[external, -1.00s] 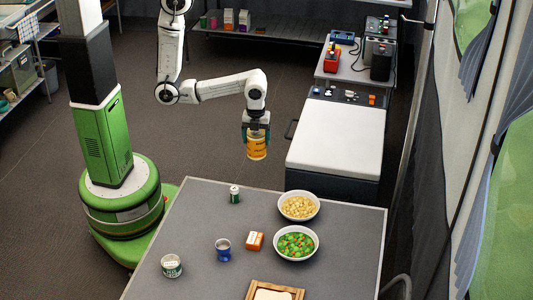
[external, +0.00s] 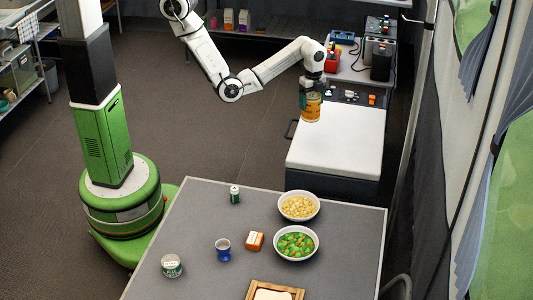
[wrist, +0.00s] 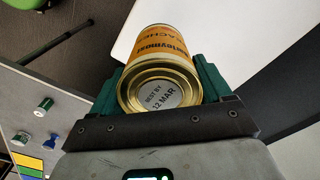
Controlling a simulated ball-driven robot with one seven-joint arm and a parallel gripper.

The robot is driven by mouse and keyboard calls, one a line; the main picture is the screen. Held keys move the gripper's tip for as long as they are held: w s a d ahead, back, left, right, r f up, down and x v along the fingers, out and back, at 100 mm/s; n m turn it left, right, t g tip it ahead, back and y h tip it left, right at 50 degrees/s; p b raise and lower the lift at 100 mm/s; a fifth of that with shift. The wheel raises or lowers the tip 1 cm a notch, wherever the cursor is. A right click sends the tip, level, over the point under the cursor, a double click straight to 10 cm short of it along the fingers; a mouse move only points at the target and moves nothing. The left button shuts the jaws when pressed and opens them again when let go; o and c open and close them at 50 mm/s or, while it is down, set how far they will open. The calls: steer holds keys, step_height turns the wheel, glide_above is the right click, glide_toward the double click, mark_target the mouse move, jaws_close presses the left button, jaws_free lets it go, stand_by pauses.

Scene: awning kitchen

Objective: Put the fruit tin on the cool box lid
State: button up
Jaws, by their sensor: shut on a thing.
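The fruit tin (external: 312,106) has an orange label and a bare metal end. My gripper (external: 310,92) is shut on it, with a green finger on each side of the tin. In the wrist view the tin (wrist: 163,52) lies between the fingertips (wrist: 160,88), and its metal end reads "BEST BY 12 MAR". The white cool box lid (external: 336,145) is flat and clear. In the external view the tin appears over the lid's far left part. I cannot tell whether its lower end touches the lid. The lid (wrist: 222,28) also shows behind the tin in the wrist view.
The grey table (external: 200,215) in front carries two bowls (external: 298,206), an orange box (external: 254,241), a blue cup (external: 223,249) and small tins. Switches and an orange item (external: 372,99) sit just behind the lid. A pole (external: 412,120) stands to its right.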

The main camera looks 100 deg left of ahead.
steer(key=shift+w+a+f+b, duration=0.45)
steer(key=shift+w+f+b, duration=0.75)
steer(key=shift+w+f, duration=0.8)
steer(key=shift+w+a+f+b, duration=0.45)
steer(key=shift+w+f+b, duration=0.8)
steer(key=shift+w+f, duration=0.75)
steer(key=shift+w+a+f+b, duration=0.45)
steer(key=shift+w+f+b, duration=0.75)
steer(key=shift+w+f, duration=0.8)
steer(key=shift+s+f, duration=0.1)
steer(key=o, duration=1.4)
steer(key=shift+f, duration=0.1)
step_height(320, 180, up, 12)
steer(key=shift+r, duration=0.1)
